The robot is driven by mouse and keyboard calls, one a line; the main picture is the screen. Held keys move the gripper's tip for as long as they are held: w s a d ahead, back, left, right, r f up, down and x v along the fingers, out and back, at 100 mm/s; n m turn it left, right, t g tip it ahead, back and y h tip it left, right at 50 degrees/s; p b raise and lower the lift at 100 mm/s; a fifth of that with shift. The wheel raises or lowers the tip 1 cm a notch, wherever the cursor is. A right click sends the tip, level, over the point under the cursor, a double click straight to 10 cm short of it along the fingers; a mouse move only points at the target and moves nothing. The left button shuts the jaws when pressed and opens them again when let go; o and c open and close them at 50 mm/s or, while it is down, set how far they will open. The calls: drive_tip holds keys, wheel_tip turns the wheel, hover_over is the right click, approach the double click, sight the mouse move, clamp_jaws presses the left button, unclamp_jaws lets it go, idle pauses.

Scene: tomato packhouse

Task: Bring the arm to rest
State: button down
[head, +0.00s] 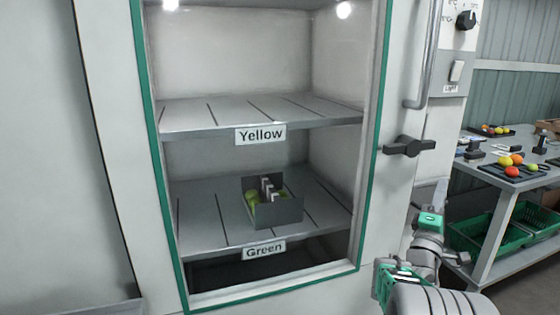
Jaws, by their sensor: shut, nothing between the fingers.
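My arm (425,285) shows at the lower right, in front of the cabinet's right side, as folded grey and green links. No gripper fingers can be made out in this view. The arm appears apart from the shelves.
A white cabinet (110,150) with a green-edged opening has shelves labelled Yellow (260,135) and Green (264,250). A grey box (278,215) with green produce sits on the Green shelf. A black latch (408,146) juts out right. A table (490,180) with trays and green crates stands beyond.

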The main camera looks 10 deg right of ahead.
wheel_tip(320, 180, up, 6)
drive_tip(key=w+a+m+g+y+p, duration=0.1)
drive_tip(key=m+g+p, duration=0.2)
drive_tip(key=m+p, duration=0.15)
drive_tip(key=a+f+m+g+y+p, duration=0.2)
drive_tip(key=a+m+g+y+p, duration=0.25)
drive_tip(key=a+y+p, duration=0.9)
drive_tip(key=s+a+g+y+p, duration=0.2)
drive_tip(key=s+a+g+p, duration=0.1)
drive_tip(key=s+a, duration=0.6)
drive_tip(key=s+a+m+g+y+p, duration=0.1)
drive_tip(key=s+a+g+p, duration=0.2)
drive_tip(key=s+a, duration=0.6)
drive_tip(key=a, duration=0.6)
drive_tip(key=shift+s+a+f+y, duration=0.2)
drive_tip(key=shift+s+f+y, duration=0.15)
drive_tip(key=shift+s, duration=0.05)
